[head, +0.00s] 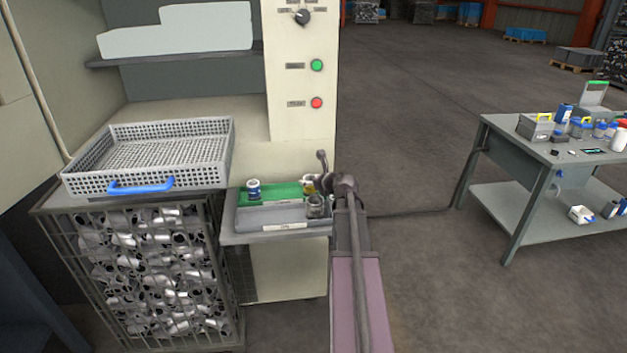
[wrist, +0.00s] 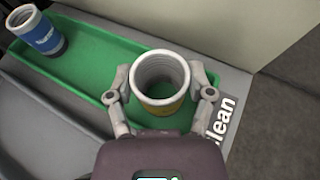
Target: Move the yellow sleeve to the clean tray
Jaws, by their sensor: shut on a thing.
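The yellow sleeve (wrist: 160,106), a short open tube with a pale rim and a yellow lower band, is held upright between the two fingers of my gripper (wrist: 162,88). In the wrist view it lies over the right end of the green tray (wrist: 112,72), beside a "clean" label; whether its base touches the tray cannot be told. In the head view the yellow sleeve (head: 309,188) shows small at the right end of the green tray (head: 274,191), partly hidden by my gripper (head: 313,182).
A blue-labelled sleeve (wrist: 40,34) stands at the green tray's left end. A grey tray (head: 262,217) lies in front, with a grey sleeve (head: 315,206) at its right. A cluttered table (head: 500,135) stands right.

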